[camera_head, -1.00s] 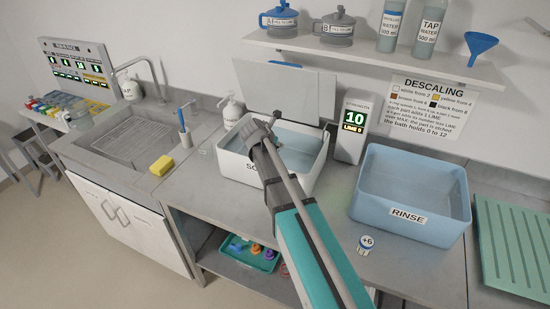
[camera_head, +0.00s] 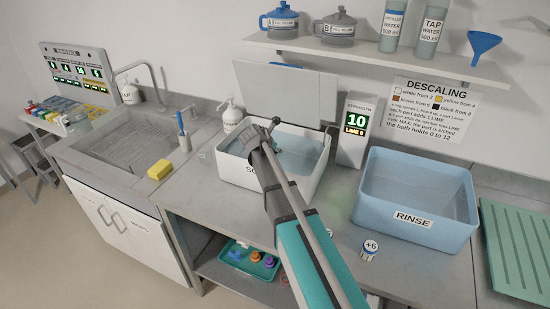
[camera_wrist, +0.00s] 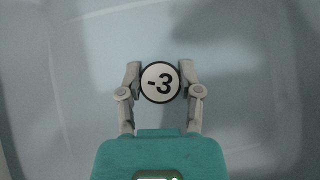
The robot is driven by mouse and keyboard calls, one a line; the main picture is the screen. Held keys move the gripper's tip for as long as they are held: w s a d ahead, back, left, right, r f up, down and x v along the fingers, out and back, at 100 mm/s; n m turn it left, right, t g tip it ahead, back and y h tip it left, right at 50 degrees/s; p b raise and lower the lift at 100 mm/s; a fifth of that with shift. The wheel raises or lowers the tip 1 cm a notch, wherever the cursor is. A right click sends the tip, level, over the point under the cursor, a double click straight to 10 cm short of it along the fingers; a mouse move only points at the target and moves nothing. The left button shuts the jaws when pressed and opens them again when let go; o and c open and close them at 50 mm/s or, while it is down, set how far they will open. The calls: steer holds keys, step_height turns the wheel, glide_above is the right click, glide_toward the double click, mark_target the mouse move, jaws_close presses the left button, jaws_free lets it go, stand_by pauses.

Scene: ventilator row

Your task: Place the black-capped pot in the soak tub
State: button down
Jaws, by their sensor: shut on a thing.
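The soak tub (camera_head: 232,172) is a white open tub with water in it and a label partly hidden by my arm. My gripper (camera_head: 266,134) is over this tub in the head view. In the wrist view my gripper (camera_wrist: 161,76) is shut on a round pot (camera_wrist: 160,83), whose top is a white disc marked -3 with a black rim. Pale tub floor fills the view behind it. The pot can hardly be made out in the head view. I cannot tell whether it touches the water.
A raised grey lid (camera_head: 287,90) stands behind the soak tub. A strength display (camera_head: 355,128) reading 10 is to its right. The blue rinse tub (camera_head: 440,235) and a small pot marked +6 (camera_head: 369,250) are farther right. A yellow sponge (camera_head: 159,170) lies by the sink.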

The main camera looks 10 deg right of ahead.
steer(key=shift+w+f+b, duration=0.1)
steer(key=shift+f+b, duration=1.3)
steer(key=shift+f, duration=0.3)
steer(key=shift+f+b, duration=0.55)
steer(key=shift+b, duration=0.05)
steer(key=shift+c, duration=1.4)
jaws_free()
steer(key=shift+r, duration=0.2)
steer(key=shift+a+r+p, duration=0.15)
steer(key=shift+r+p, duration=0.55)
steer(key=shift+p, duration=0.25)
steer(key=p+v, duration=0.8)
steer(key=v, duration=0.3)
steer(key=shift+s, duration=0.35)
steer(key=shift+a, duration=0.1)
